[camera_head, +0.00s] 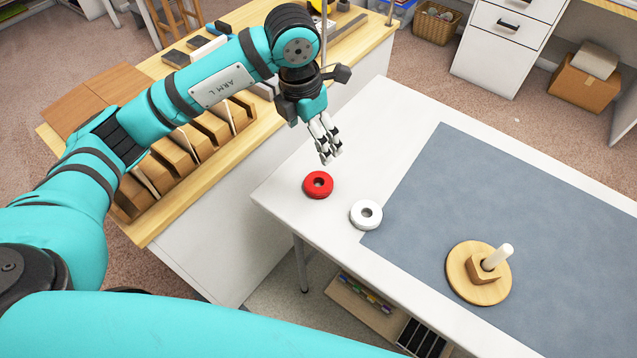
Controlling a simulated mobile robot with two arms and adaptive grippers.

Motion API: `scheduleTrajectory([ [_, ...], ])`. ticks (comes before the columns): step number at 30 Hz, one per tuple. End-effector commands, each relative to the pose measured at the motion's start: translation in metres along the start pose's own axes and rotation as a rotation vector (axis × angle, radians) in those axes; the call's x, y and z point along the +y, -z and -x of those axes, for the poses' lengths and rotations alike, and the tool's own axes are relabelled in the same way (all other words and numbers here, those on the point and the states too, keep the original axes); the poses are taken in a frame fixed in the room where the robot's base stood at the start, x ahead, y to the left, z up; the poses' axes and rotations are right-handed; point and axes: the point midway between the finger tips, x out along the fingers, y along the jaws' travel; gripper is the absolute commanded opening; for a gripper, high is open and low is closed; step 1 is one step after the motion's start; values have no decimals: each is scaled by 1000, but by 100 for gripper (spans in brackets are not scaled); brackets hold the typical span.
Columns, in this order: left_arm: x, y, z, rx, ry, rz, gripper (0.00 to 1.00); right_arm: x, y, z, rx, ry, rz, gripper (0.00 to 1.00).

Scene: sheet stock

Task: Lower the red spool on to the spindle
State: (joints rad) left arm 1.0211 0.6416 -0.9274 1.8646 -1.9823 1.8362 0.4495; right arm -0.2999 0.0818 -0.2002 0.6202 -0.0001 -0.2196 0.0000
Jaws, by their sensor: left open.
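The red spool (318,184), a flat ring with a centre hole, lies on the white table near its left corner. My left gripper (328,157) is open and empty, pointing down just above and beyond the red spool, apart from it. The spindle (497,257) is a pale upright peg on a round wooden base (470,290), with a square wooden block around its lower part. It stands on the grey mat at the right. My right gripper is not in view.
A white ring (366,214) lies between the red spool and the mat, at the mat's edge. The grey mat (540,200) is otherwise clear. A wooden bench (160,215) with several upright brown blocks stands left of the white table (385,110).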

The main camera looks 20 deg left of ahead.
Motion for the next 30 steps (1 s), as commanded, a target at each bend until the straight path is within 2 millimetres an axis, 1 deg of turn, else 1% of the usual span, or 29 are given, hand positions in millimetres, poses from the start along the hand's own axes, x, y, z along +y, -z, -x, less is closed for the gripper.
scheduleTrajectory([
  [2, 2, 2, -8, 11, -10, 3, 90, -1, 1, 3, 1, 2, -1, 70],
  [5, 2, 3, -26, 13, -7, 2, 90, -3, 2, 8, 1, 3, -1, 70],
  [12, 1, 3, -79, 12, -4, 1, 90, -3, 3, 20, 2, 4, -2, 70],
  [15, 1, 3, -98, 10, -4, 1, 90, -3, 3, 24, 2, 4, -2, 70],
  [18, 1, 2, -111, 8, -4, 0, 90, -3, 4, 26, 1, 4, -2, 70],
  [23, 1, 2, -121, 6, -5, 0, 90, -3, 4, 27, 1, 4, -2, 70],
  [25, 1, 3, -126, 9, -4, 0, 90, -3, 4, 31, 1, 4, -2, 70],
  [30, 0, 4, -151, 9, -3, 1, 90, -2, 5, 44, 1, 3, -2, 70],
])
